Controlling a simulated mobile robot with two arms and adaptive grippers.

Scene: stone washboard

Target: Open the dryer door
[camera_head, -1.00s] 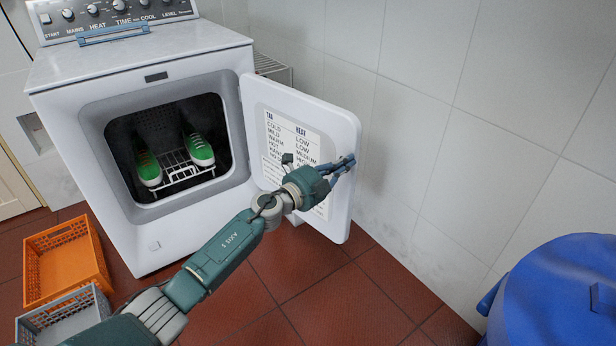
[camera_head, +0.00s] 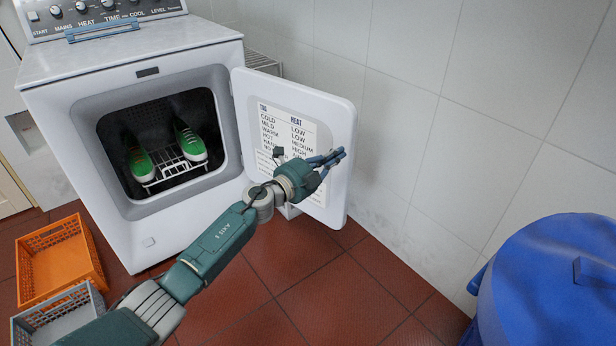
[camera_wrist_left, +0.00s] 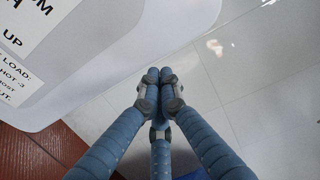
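The white dryer (camera_head: 150,200) stands at the left with its front opening uncovered. Its door (camera_head: 340,150) is swung wide open to the right, and its inner face carries a printed label (camera_head: 284,135). Green shoes (camera_head: 190,140) sit on a wire rack inside the drum. My left gripper (camera_head: 338,156) is in front of the door's inner face near its outer edge. In the left wrist view its blue fingers (camera_wrist_left: 159,76) are together with nothing visible between them, and the door (camera_wrist_left: 130,40) shows beyond them at the upper left. Contact with the door cannot be told. My right gripper is not seen.
A tiled wall (camera_head: 440,120) stands close behind the door. A blue lidded bin (camera_head: 550,290) is at the lower right. Orange (camera_head: 60,262) and grey (camera_head: 58,318) crates lie at the lower left. Red floor tiles (camera_head: 320,280) are clear in the middle.

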